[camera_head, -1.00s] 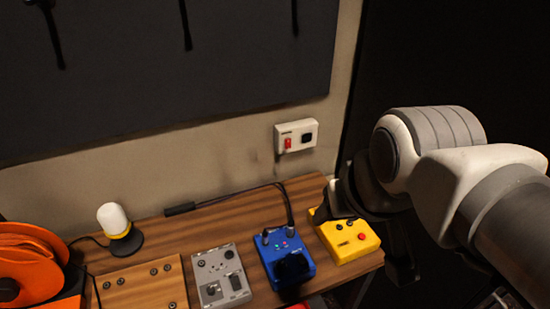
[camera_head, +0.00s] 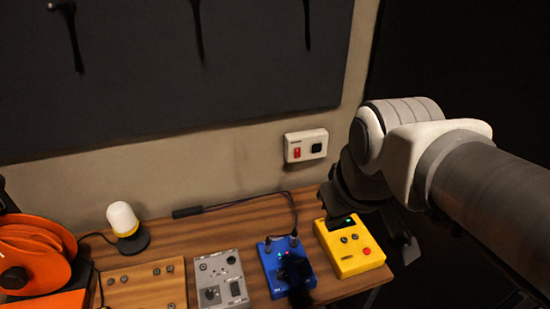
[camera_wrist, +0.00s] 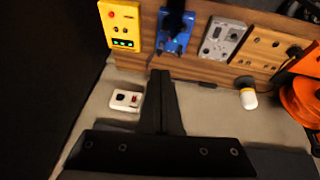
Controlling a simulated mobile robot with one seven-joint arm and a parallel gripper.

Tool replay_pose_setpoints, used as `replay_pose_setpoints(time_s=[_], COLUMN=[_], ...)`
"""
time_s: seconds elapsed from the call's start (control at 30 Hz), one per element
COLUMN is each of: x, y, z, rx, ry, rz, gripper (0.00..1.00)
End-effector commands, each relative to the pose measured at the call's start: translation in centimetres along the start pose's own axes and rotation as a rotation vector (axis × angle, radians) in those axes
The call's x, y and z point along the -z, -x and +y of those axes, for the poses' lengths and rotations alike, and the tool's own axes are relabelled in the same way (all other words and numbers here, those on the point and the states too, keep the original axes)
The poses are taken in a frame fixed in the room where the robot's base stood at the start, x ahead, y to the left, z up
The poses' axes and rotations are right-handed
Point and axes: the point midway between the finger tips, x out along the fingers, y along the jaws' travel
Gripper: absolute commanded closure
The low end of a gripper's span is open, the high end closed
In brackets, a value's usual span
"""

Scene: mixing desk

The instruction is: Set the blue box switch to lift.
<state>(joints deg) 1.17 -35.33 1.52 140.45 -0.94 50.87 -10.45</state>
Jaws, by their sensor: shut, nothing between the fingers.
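The blue box (camera_head: 273,268) sits near the right end of the wooden desk, between a grey box and a yellow box. A black part covers much of its front, and a cable runs from its back. I cannot make out its switch position or labels. The blue box also shows at the top of the wrist view (camera_wrist: 174,43), again partly covered by a black part. My gripper (camera_wrist: 161,74) is shut and empty, its dark fingers together in the wrist view, apart from the blue box. In the head view, my dark wrist hangs beside and above the yellow box.
The yellow box (camera_head: 350,258) has a red button and a small lit display. The grey box (camera_head: 221,275), a wooden panel (camera_head: 140,284), a lamp (camera_head: 124,220) and an orange reel (camera_head: 35,245) stand to the left. A white switch plate (camera_head: 306,145) is on the wall.

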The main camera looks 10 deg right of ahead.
Motion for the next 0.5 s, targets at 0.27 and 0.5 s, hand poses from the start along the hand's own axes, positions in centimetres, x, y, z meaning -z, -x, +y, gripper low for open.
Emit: replay_pose_setpoints(time_s=[0.27,0.5], x=[2.5,4.1], y=[-3.8,-7.8], z=[0.7,1.1], rx=[0.018,0.08], ry=[0.345,0.644], rz=[-0.135,-0.231], gripper=[1.0,1.0])
